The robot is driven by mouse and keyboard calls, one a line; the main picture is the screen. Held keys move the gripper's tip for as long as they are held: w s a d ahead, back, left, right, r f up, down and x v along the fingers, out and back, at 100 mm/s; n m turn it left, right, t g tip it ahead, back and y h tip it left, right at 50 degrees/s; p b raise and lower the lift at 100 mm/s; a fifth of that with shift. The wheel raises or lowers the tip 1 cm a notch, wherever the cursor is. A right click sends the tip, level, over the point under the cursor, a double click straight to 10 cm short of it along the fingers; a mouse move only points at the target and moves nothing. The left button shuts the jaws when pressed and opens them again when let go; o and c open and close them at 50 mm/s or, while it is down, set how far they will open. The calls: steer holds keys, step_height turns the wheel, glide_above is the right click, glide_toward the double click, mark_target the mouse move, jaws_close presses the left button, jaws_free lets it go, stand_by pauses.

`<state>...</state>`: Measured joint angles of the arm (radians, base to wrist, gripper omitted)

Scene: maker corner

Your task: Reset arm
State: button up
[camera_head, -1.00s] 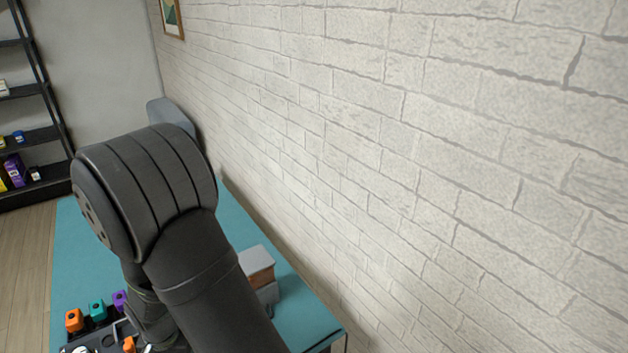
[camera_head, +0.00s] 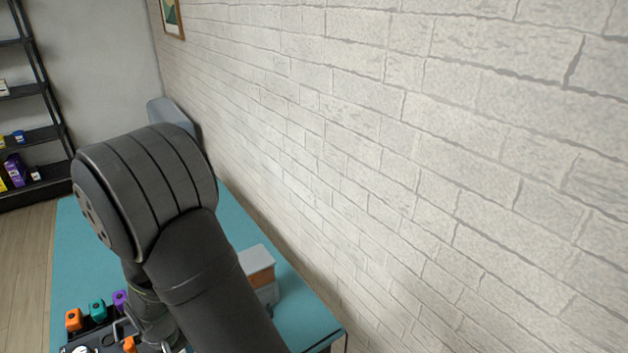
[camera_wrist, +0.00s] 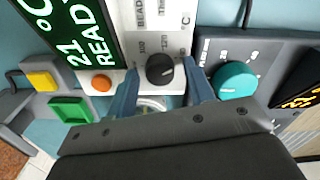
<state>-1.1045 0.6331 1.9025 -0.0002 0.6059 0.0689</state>
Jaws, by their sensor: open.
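In the wrist view my gripper (camera_wrist: 160,76) is open, its two blue-grey fingers standing on either side of a black knob (camera_wrist: 160,70). The knob sits on a white panel (camera_wrist: 178,18) marked with temperature figures. I cannot tell whether the fingers touch the knob or the panel. Nothing is seen held. In the head view my arm covers the middle of the table, and the gripper's fingers cannot be made out clearly.
Orange (camera_head: 74,320), teal (camera_head: 97,310) and purple (camera_head: 120,299) items and a grey-topped box (camera_head: 257,266) stand on the teal table (camera_head: 300,315). A brick wall (camera_head: 420,170) is to the right.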

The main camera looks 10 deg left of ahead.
steer(key=shift+n, duration=0.6)
steer(key=shift+o, duration=0.2)
steer(key=o, duration=1)
steer(key=w+d+r+m, duration=0.2)
steer(key=w+r, duration=0.2)
steer(key=r, duration=0.8)
steer(key=w+d+r+m, duration=0.2)
steer(key=w+r, duration=0.1)
steer(key=r, duration=0.8)
step_height(320, 180, down, 10)
steer(key=shift+r, duration=0.2)
steer(key=shift+w, duration=0.1)
step_height(320, 180, up, 10)
